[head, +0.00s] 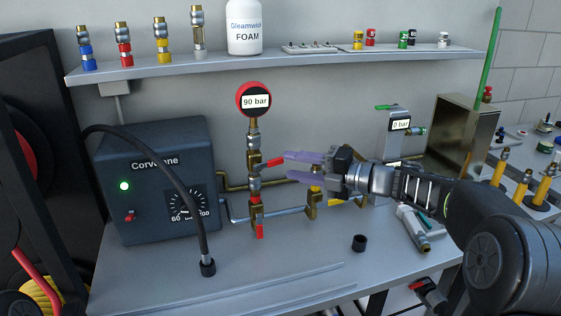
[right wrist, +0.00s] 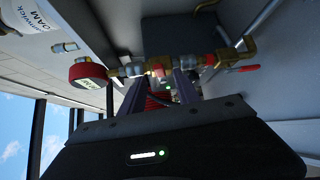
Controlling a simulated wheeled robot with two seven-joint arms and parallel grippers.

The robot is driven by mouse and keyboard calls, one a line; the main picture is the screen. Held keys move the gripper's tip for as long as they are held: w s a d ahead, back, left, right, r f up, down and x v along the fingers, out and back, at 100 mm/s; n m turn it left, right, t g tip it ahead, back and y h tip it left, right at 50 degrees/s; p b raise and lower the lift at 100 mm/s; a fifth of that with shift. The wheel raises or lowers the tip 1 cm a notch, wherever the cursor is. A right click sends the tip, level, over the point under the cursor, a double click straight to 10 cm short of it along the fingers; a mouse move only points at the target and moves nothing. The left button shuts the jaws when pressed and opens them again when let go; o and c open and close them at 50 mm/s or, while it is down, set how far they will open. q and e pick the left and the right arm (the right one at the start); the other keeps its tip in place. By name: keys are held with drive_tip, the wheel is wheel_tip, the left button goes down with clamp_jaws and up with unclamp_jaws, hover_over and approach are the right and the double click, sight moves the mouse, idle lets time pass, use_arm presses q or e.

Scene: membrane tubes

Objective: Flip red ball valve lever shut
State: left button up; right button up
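A brass pipe stack (head: 254,185) with a red-rimmed gauge (head: 253,100) reading 90 bar stands at the middle. Its upper red lever (head: 272,162) sticks out sideways to the right. A lower red lever (head: 260,232) points down near the foot of the stack. My right gripper (head: 289,167) is open, its purple fingers pointing left at the upper lever's end. In the right wrist view the stack lies sideways with the gauge (right wrist: 88,86) at left, and red shows between the open fingers (right wrist: 160,85). I cannot tell whether they touch the lever. My left gripper is out of view.
A dark pump box (head: 155,180) with a black hose stands left of the stack. A loose black cap (head: 359,242) lies on the bench (head: 300,270). A second gauge (head: 400,125) reading 0 bar and a brass-coloured box (head: 462,135) are to the right. A shelf (head: 290,62) runs above.

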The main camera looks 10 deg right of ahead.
sight(277, 163)
drive_tip(key=x, duration=0.4)
drive_tip(key=shift+w+a+p, duration=0.1)
drive_tip(key=shift+a+p, duration=0.05)
drive_tip(key=shift+p, duration=0.2)
drive_tip(key=shift+c, duration=0.5)
clamp_jaws()
